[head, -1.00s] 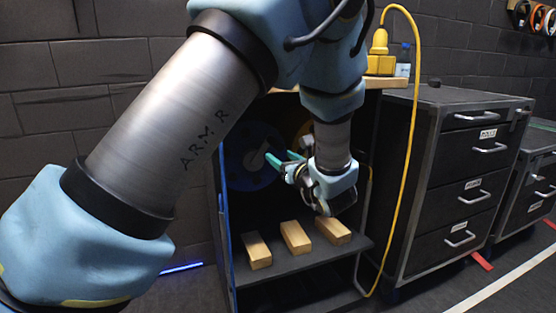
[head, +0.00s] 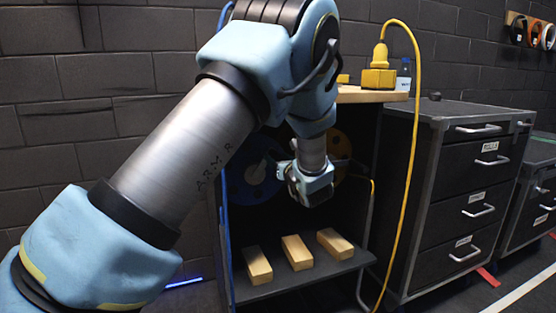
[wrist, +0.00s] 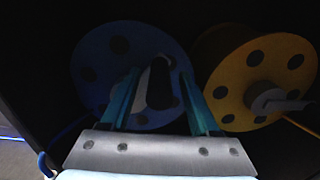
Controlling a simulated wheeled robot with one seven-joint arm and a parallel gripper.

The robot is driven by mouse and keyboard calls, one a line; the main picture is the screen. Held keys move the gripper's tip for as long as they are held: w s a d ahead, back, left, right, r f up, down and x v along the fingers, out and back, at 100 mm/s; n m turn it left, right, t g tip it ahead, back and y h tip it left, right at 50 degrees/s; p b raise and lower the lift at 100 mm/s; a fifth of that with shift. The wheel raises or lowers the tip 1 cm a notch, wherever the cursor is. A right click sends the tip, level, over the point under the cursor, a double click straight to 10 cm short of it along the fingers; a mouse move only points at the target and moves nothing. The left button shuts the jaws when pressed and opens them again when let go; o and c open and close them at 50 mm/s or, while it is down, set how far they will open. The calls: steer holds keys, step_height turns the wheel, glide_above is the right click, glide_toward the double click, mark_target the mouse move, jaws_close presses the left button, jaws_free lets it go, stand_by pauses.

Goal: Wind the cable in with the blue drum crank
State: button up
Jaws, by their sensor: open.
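The blue drum (head: 251,188) sits inside the dark cabinet, upper left, partly hidden by my arm. It fills the left of the wrist view (wrist: 92,72), with a blue cable (wrist: 68,132) leaving at its lower left. Its crank is pale grey with a dark handle (wrist: 159,88), at the drum's lower right part. My gripper (wrist: 159,76) is open, one teal finger on each side of the handle. Whether either finger touches it I cannot tell. In the head view, my wrist is in front of the drums and hides part of them.
A yellow drum (wrist: 230,65) with its own grey crank (wrist: 268,102) stands just right of the blue one. Several wooden blocks (head: 297,252) lie on the shelf below. A yellow cable (head: 407,170) hangs at the cabinet's right side. A drawer unit (head: 455,190) stands farther right.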

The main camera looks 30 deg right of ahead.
jaws_close()
stand_by(0.5)
stand_by(0.9)
